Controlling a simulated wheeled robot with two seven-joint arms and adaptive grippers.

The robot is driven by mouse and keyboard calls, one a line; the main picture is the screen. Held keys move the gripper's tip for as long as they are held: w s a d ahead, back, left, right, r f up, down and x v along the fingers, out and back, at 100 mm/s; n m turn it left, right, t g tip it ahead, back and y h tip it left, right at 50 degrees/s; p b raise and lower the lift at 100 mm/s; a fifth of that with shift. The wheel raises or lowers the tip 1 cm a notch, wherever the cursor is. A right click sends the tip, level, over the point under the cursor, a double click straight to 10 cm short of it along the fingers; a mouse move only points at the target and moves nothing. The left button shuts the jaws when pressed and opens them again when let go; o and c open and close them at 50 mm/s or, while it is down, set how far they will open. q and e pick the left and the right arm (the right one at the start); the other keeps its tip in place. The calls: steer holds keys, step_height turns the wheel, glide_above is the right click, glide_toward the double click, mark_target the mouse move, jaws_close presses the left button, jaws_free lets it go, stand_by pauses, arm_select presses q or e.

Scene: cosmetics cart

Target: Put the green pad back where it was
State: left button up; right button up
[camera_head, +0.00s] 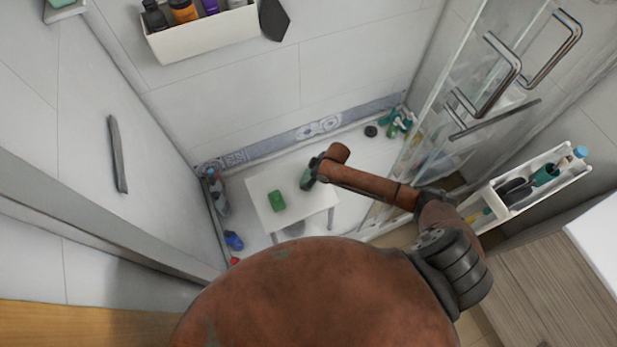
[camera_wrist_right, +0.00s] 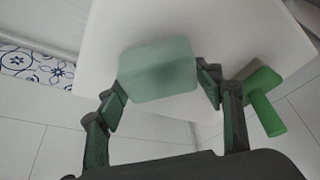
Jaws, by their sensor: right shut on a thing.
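The green pad (camera_wrist_right: 158,70) is a pale green block with rounded corners, held between the fingers of my right gripper (camera_wrist_right: 165,88). In the head view my right gripper (camera_head: 311,174) is over the right part of a white bench (camera_head: 258,183), and little of the pad can be made out there. The wrist view shows the white bench top (camera_wrist_right: 225,35) behind the pad; I cannot tell whether they touch. My left gripper is not in view.
A brighter green object (camera_head: 277,200) rests on the bench, left of my right gripper. Bottles (camera_head: 234,241) stand at the left wall and green ones (camera_head: 393,127) in the far right corner. A glass door (camera_head: 440,100) and a wall caddy (camera_head: 535,186) are at the right.

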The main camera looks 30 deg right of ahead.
steer(key=shift+f, duration=0.1)
steer(key=o, duration=0.5)
steer(key=shift+f, duration=0.1)
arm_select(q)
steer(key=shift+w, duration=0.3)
arm_select(e)
steer(key=o, duration=0.5)
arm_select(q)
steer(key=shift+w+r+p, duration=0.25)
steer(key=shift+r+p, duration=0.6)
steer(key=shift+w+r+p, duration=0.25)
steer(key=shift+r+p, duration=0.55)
arm_select(e)
steer(key=shift+v, duration=6.2)
steer(key=shift+a, duration=0.1)
